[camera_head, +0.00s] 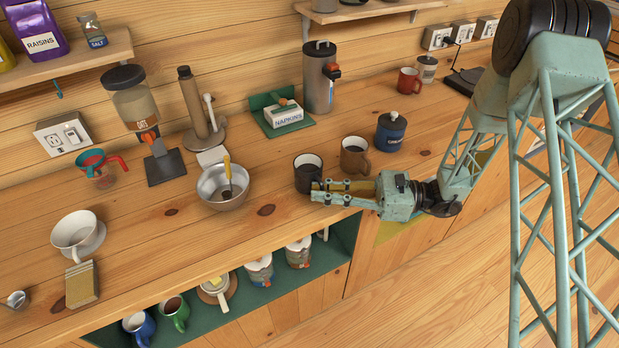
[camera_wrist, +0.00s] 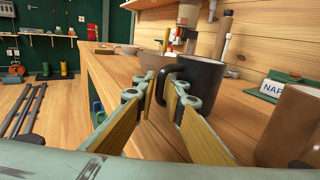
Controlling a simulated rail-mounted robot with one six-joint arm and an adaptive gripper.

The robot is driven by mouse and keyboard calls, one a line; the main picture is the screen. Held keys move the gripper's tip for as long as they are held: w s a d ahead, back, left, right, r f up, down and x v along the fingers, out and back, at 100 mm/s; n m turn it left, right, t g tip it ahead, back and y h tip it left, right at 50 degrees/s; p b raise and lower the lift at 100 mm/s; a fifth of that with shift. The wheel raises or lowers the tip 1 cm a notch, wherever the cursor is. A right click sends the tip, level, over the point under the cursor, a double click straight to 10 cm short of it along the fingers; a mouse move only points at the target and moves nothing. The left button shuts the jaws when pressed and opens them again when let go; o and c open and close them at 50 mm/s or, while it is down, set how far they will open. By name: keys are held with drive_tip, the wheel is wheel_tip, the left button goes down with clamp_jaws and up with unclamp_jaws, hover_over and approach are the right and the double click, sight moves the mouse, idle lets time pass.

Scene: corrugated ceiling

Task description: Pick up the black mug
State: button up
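The black mug (camera_head: 306,176) stands upright on the wooden counter, near its front edge, in the head view. In the wrist view the black mug (camera_wrist: 208,82) is straight ahead, with its handle toward me. My gripper (camera_head: 319,191) reaches in from the right at the counter's front edge, its fingertips beside the mug. In the wrist view my gripper (camera_wrist: 158,92) is open, with a clear gap between its two wood-coloured fingers. The handle shows between or just beyond the fingertips; I cannot tell whether they touch it. The fingers hide part of the mug's lower side in the head view.
A brown mug (camera_head: 354,158) stands close right of the black mug; it also shows in the wrist view (camera_wrist: 289,130). A metal bowl (camera_head: 223,187) is to the left. A dark blue jar (camera_head: 390,132) and a napkin holder (camera_head: 284,113) stand behind. A shelf below holds several mugs.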

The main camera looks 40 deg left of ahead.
sight(323, 184)
clamp_jaws()
drive_tip(key=shift+r, duration=0.4)
idle(0.4)
drive_tip(key=shift+r+p, duration=0.3)
drive_tip(key=shift+r, duration=0.95)
drive_tip(key=shift+s+d+r, duration=0.1)
drive_tip(key=shift+d+r, duration=0.05)
drive_tip(key=s+d+r, duration=0.1)
drive_tip(key=s+d, duration=0.7)
drive_tip(key=d, duration=0.5)
drive_tip(key=shift+r+p, duration=0.15)
drive_tip(key=shift+p, duration=0.3)
drive_tip(key=shift+s+d, duration=0.1)
drive_tip(key=shift+s, duration=0.1)
drive_tip(key=shift+w, duration=0.15)
idle(0.4)
